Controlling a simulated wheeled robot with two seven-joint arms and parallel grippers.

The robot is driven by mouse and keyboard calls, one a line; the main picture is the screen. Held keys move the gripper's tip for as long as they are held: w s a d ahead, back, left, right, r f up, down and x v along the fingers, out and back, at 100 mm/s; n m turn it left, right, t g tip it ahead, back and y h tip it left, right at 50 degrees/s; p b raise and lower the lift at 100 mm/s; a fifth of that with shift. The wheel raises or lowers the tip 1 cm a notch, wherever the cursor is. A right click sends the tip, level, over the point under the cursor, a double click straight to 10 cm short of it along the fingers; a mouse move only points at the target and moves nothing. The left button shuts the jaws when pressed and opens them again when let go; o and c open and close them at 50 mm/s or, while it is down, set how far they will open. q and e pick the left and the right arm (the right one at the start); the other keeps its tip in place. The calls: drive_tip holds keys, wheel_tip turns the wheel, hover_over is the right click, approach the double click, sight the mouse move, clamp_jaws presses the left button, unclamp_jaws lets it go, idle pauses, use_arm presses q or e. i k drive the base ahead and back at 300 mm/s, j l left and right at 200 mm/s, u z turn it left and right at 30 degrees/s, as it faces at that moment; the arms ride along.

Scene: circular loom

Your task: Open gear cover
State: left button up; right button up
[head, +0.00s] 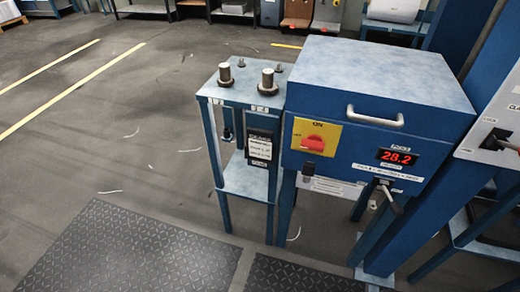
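The gear cover looks to be the blue box lid (385,72) on top of the blue machine housing, and it lies flat and shut. A silver bar handle (375,117) is fixed to its front face. Neither of my grippers is in the head view. The inside of the housing is hidden.
A small blue stand (246,182) with metal pegs on top stands left of the housing. A blue column and grey panel (492,140) with a lever rise at the right. Dark textured mats (130,250) lie in front. The floor at left is open.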

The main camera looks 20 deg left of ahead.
sight(414, 92)
drive_tip(key=i+j, duration=0.1)
drive_tip(key=j, duration=0.25)
drive_tip(key=i+j, duration=0.1)
drive_tip(key=j, duration=0.2)
drive_tip(key=i+j, duration=0.15)
drive_tip(key=j, duration=0.2)
drive_tip(key=i+j, duration=0.1)
drive_tip(key=j, duration=0.25)
